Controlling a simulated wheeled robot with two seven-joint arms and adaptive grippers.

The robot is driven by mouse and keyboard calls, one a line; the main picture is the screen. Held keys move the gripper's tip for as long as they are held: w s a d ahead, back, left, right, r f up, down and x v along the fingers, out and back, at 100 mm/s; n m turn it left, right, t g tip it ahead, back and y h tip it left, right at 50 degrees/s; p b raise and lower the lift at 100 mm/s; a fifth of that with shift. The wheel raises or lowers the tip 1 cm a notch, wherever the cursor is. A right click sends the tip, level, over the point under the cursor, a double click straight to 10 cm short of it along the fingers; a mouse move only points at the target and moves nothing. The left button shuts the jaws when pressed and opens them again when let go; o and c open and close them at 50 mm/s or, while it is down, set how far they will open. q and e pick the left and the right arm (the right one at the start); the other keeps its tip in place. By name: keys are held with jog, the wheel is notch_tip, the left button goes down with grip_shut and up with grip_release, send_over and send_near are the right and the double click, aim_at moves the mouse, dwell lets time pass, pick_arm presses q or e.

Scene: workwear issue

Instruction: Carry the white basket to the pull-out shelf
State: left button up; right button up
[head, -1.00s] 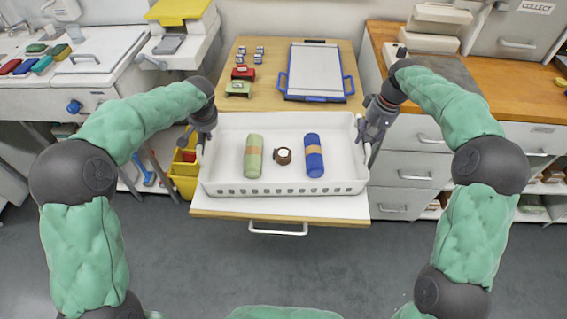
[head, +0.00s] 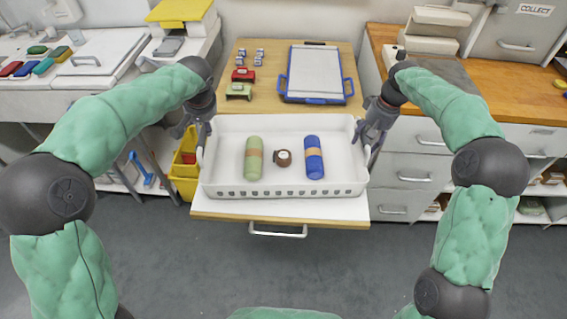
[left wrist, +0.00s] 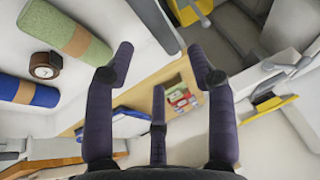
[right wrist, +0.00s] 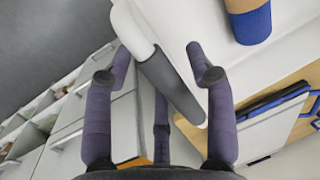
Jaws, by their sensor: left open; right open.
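The white basket (head: 284,189) rests upright on the white pull-out shelf (head: 280,207), below the wooden worktop. It holds a green roll (head: 253,158), a blue roll (head: 314,158) and a small round brown item (head: 284,158). My left gripper (head: 192,132) is open at the basket's left end; the left wrist view shows its fingers (left wrist: 167,66) apart, with nothing clasped and the basket wall beyond. My right gripper (head: 370,135) is open at the right end; in the right wrist view its fingers (right wrist: 160,75) are on either side of the basket's grey handle grip (right wrist: 170,85).
A blue-framed board (head: 315,73) and small red and green items (head: 241,82) lie on the wooden top behind the basket. A yellow bin (head: 184,170) stands below left. Drawers (head: 407,168) flank the right. The floor in front is clear.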

pick_arm(q)
jog(key=v, duration=0.3)
jog(key=shift+s+d+r, duration=0.1)
jog(key=shift+r, duration=0.15)
pick_arm(e)
notch_tip(320, 180, up, 12)
jog(key=d, duration=0.2)
jog(key=shift+d+f, duration=0.15)
jog(key=shift+d, duration=0.05)
jog(key=shift+w, duration=0.1)
